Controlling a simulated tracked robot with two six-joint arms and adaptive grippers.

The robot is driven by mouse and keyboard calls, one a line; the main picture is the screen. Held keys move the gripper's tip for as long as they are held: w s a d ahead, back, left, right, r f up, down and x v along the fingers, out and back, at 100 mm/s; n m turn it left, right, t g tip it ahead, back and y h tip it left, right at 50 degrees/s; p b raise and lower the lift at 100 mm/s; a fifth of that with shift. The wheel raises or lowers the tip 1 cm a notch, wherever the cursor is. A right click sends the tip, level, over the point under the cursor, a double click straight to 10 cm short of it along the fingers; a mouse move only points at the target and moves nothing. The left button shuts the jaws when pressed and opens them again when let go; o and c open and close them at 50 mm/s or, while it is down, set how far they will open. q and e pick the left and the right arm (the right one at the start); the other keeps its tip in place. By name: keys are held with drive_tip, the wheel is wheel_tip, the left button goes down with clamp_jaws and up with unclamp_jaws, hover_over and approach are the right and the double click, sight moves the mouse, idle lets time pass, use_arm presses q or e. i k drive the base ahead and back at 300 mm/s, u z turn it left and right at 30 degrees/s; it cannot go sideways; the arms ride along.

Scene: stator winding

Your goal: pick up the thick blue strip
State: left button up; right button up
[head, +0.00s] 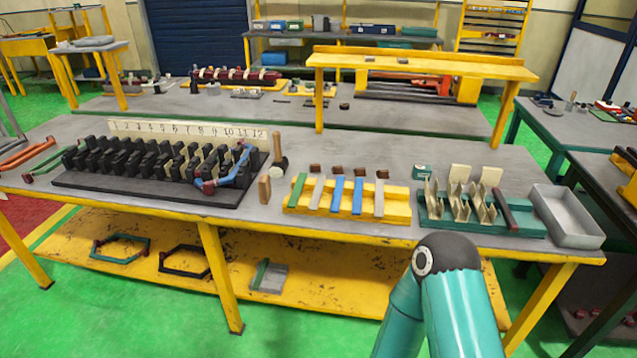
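Two blue strips lie side by side on a yellow rack (300,210) on the workbench, right of the middle. The left blue strip (337,194) looks flatter. The right blue strip (358,195) looks a little thicker, though the difference is small at this size. Both rest slanted on the rack, with a green strip (297,191) and a pale grey strip (317,193) to their left and another grey strip (379,198) to their right. Neither gripper shows in the head view. Only a teal and black arm part of mine is in view at the bottom right, in front of the bench.
A black slotted stator block (150,196) with a blue and red coil stands left of the rack, with a mallet (279,162) between them. A green holder (430,217) with pale pieces and an empty grey tray (567,216) stand to the right. Wooden blocks lie behind the strips.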

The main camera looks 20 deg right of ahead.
sight(358, 182)
drive_tip(key=z, duration=0.05)
drive_tip(key=i, duration=0.95)
drive_tip(key=z, duration=0.55)
